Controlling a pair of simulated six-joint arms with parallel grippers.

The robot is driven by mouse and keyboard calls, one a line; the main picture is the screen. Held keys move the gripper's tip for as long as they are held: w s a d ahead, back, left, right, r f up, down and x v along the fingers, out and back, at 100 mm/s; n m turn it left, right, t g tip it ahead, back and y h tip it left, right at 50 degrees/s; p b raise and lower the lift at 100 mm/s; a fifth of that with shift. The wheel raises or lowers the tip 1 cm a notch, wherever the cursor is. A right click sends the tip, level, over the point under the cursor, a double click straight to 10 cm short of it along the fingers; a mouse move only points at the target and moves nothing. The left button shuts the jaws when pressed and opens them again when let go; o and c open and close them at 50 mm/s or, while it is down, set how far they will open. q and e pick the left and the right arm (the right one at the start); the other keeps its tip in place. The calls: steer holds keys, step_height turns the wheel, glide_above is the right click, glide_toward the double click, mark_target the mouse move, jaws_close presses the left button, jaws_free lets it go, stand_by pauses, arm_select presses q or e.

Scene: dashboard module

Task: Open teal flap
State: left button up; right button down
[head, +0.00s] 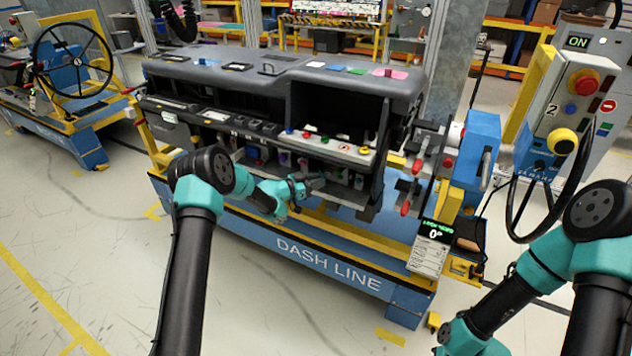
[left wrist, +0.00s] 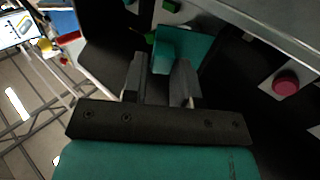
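The teal flap (left wrist: 187,50) shows in the left wrist view as a flat teal piece inside the dark dashboard module, just past my left fingertips. My left gripper (left wrist: 160,72) is open, with a gap between its two grey fingers and the flap's lower part lying in line with that gap. I cannot tell whether a finger touches it. In the head view my left gripper (head: 318,182) reaches the lower front of the dashboard module (head: 270,72), below the button shelf. The flap is too small to pick out there. My right gripper is outside the frames.
A row of small coloured parts (head: 285,158) sits under the button shelf (head: 325,143). Red-handled levers (head: 405,208) stand at the module's right end. A pink button (left wrist: 286,83) is right of the flap in the wrist view. The floor in front is clear.

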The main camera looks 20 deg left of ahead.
arm_select(q)
jaws_close()
steer(key=shift+a+g, duration=0.1)
steer(key=shift+g, duration=0.2)
steer(key=shift+w+a+m+g+h, duration=0.1)
steer(key=shift+a+m+g+h, duration=0.55)
steer(key=shift+m+g, duration=0.7)
steer(key=shift+w+a+m+g+h, duration=0.15)
steer(key=shift+a+m+g+h, duration=0.25)
steer(key=shift+m+g+h, duration=0.95)
steer(key=shift+w+a+m+g+h, duration=0.1)
steer(key=shift+a+m+g, duration=0.6)
steer(key=shift+g, duration=1.3)
steer(key=shift+m+g, duration=0.4)
steer(key=shift+g, duration=0.1)
steer(key=shift+o, duration=1.8)
jaws_free()
steer(key=shift+a, duration=0.1)
